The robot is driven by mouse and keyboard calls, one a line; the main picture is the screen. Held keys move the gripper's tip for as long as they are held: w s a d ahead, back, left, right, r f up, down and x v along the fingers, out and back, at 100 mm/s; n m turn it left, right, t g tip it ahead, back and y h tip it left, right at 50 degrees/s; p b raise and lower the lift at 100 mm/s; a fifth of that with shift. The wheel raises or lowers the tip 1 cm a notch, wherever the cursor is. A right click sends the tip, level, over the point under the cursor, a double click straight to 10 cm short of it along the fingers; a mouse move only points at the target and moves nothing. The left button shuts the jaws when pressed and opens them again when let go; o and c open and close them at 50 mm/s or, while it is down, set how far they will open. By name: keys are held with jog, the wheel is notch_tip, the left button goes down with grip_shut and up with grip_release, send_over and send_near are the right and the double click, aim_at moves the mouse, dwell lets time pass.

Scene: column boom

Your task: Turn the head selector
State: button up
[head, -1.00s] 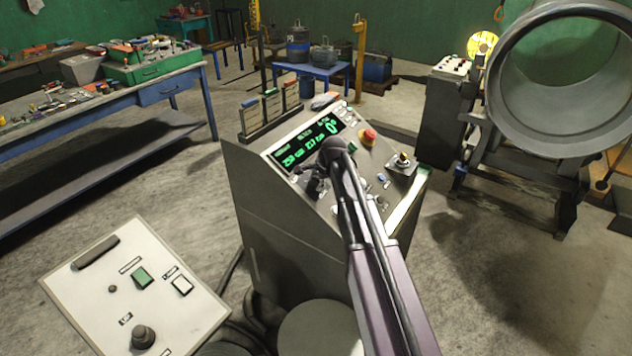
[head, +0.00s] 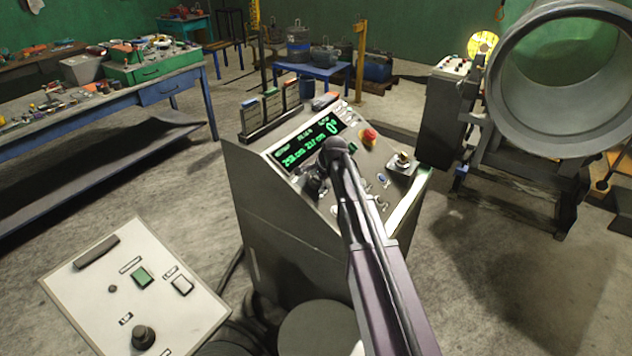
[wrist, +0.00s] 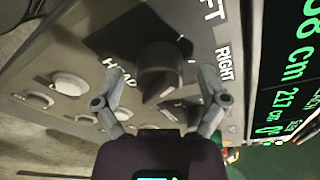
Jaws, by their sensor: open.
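The head selector (wrist: 158,68) is a dark knob with a pointed grip on the console's grey panel, in the upper middle of the wrist view. The words HEAD and RIGHT and the letters FT are printed around it. My gripper (wrist: 163,90) is open, with one grey finger on each side of the knob; I cannot tell whether either touches it.
A lit green display (head: 310,143) sits above the knobs. A red emergency button (head: 368,137) and a joystick (head: 403,160) are to the right. White round buttons (wrist: 70,84) lie left of the selector. A large pipe (head: 565,75) stands at the right.

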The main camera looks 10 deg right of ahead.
jog(key=shift+m, duration=0.4)
jog(key=m+g, duration=0.1)
jog(key=m, duration=0.4)
jog(key=m+y, duration=0.1)
jog(key=m, duration=0.4)
jog(key=shift+m+g, duration=0.4)
jog(key=p+v, duration=1.3)
jog(key=v, duration=0.1)
jog(key=s+a+f+n+g+h+b, duration=0.1)
jog(key=s+f+n+b, duration=0.5)
jog(key=s+n, duration=0.6)
jog(key=s+a+f+n+g+h+b, duration=0.1)
jog(key=s+a+f+n+h+b, duration=0.1)
jog(key=s+f+n+b, duration=0.5)
jog(key=s+a+f+n, duration=0.1)
jog(key=s+f+n, duration=0.1)
jog(key=s+n, duration=0.4)
jog(key=shift+s+g, duration=0.4)
jog(key=shift+s, duration=0.45)
dwell(0.4)
jog(key=shift+a, duration=0.15)
jog(key=shift+s+a+n+h, duration=0.15)
jog(key=shift+s+n+h, duration=0.15)
jog(key=shift+s+n, duration=0.25)
